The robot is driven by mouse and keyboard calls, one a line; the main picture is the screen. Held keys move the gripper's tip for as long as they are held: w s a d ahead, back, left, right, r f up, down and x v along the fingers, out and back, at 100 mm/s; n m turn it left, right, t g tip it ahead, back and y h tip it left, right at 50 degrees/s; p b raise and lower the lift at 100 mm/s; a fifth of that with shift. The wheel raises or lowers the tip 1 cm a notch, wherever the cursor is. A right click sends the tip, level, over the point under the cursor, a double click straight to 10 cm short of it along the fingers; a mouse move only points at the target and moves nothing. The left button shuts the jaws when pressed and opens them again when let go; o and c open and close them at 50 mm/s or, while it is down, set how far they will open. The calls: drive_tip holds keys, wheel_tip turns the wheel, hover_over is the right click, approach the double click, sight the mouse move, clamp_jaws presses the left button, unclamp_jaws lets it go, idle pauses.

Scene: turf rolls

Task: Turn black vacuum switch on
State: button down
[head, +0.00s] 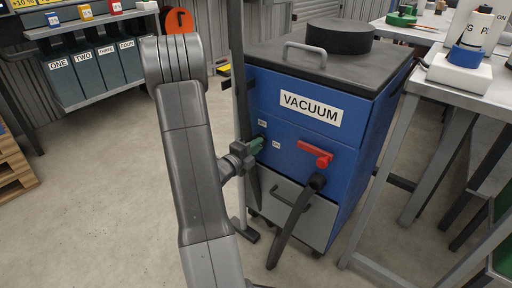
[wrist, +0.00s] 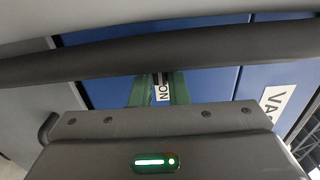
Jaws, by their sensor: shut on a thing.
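The blue vacuum (head: 352,152), labelled VACUUM, stands at the centre right in the head view. My gripper (head: 255,145) is at the left part of its front face, with green fingertips against the panel. In the wrist view my gripper (wrist: 160,90) has its two green fingers close together around a small dark piece, the black switch (wrist: 163,77), mostly hidden between them. A white ON label (wrist: 162,92) shows between the fingers. Two small white labels (head: 276,143) sit beside my gripper in the head view. The switch's exact position is hard to tell.
A red handle (head: 316,153) and a black hose (head: 295,225) are on the vacuum's front. A dark upright post (head: 239,100) stands just left of it and a bar crosses the wrist view. A metal table (head: 470,92) is close on the right.

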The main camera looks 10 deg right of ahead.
idle(0.3)
drive_tip(key=c, duration=1.4)
unclamp_jaws()
drive_tip(key=p+v, duration=0.2)
drive_tip(key=v, duration=1.1)
drive_tip(key=shift+s+a+p, duration=0.25)
drive_tip(key=shift+p, duration=0.05)
drive_tip(key=b+x, duration=0.2)
drive_tip(key=x, duration=1.1)
drive_tip(key=shift+w+d+b, duration=0.3)
